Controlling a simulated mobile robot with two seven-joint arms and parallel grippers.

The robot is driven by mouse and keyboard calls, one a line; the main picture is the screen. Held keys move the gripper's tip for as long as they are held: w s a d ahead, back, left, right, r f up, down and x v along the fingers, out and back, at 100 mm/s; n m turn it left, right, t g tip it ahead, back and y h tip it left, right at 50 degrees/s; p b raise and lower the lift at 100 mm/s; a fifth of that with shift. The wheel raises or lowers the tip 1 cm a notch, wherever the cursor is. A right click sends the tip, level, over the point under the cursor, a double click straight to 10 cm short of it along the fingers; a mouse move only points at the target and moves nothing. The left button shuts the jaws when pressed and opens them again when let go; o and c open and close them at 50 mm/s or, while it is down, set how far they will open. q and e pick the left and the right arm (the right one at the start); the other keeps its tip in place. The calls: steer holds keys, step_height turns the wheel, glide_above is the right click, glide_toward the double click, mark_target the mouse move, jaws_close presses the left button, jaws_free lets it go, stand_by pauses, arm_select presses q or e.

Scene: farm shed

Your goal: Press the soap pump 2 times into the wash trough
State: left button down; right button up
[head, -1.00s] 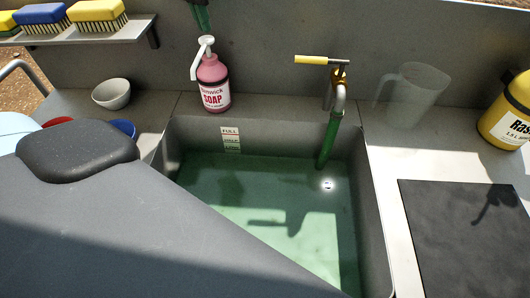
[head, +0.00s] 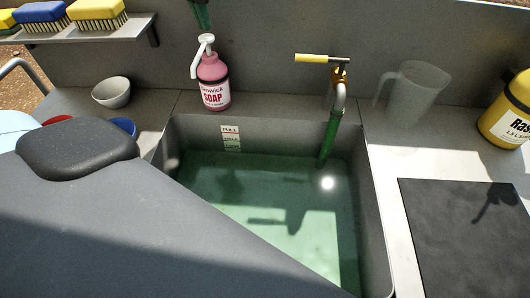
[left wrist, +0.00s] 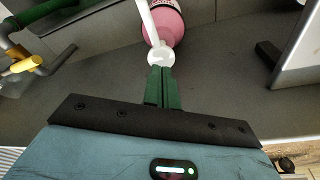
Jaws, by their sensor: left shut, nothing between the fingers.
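The soap pump is a pink bottle (head: 213,82) with a white pump head (head: 206,39), upright on the ledge behind the wash trough (head: 270,123). Its white spout points toward the front left in the head view. The trough holds greenish water. The green fingertips of my left gripper (head: 204,26) are shut and empty, just above the pump head. In the left wrist view the shut fingers (left wrist: 161,72) line up with the white pump head (left wrist: 161,56); I cannot tell whether they touch it. My right gripper is not in view.
A tap (head: 338,90) with a yellow handle stands right of the pump. A clear jug (head: 413,87) and a yellow container (head: 508,110) stand further right. A grey bowl (head: 111,92) sits to the left, below a shelf with brushes (head: 97,12). A dark mat (head: 460,240) lies right.

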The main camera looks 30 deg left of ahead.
mark_target(205, 37)
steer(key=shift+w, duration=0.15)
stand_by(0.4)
